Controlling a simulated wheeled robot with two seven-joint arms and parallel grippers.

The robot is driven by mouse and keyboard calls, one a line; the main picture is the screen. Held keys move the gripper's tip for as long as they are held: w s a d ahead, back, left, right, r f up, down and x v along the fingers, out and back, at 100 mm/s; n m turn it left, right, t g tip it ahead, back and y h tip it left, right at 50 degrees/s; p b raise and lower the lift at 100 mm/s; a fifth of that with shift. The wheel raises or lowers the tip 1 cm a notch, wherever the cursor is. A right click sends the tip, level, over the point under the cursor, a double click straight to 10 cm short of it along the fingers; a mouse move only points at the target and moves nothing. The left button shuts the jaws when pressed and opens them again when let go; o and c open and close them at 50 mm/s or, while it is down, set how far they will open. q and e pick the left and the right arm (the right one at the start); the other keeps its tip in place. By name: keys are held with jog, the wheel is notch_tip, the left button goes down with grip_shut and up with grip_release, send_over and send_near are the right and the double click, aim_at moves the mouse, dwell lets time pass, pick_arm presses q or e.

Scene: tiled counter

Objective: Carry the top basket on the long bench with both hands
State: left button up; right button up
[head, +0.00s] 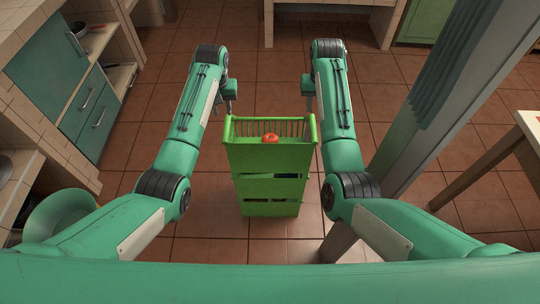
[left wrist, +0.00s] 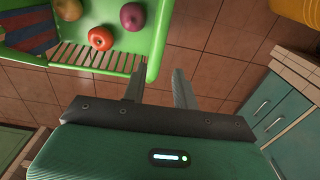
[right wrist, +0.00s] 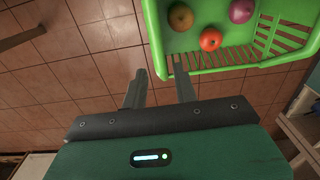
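The green top basket (head: 270,155) sits on a stack of green baskets (head: 270,195) on the floor between my arms. It holds a red fruit (left wrist: 100,38), an orange-brown one (left wrist: 68,8) and a purple one (left wrist: 132,16). My left gripper (left wrist: 157,72) is open at the basket's left side; my right gripper (right wrist: 160,68) is open at its right side. In each wrist view the rim's edge shows between the two fingers; I cannot tell whether the fingers reach down past it. A tiled bench (head: 335,8), possibly the long bench, is at the top of the head view.
Teal cabinets and drawers (head: 90,112) line the left. A grey-green post (head: 425,120) stands to the right, with a light-topped table (head: 490,152) beyond it. The tiled floor behind the stack is clear.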

aim_at(229, 134)
pick_arm(q)
jog(key=shift+d, duration=0.3)
jog(key=shift+f, duration=0.1)
pick_arm(e)
jog(key=shift+w+d, duration=0.1)
jog(key=shift+d, duration=0.05)
jog(key=shift+f, duration=0.1)
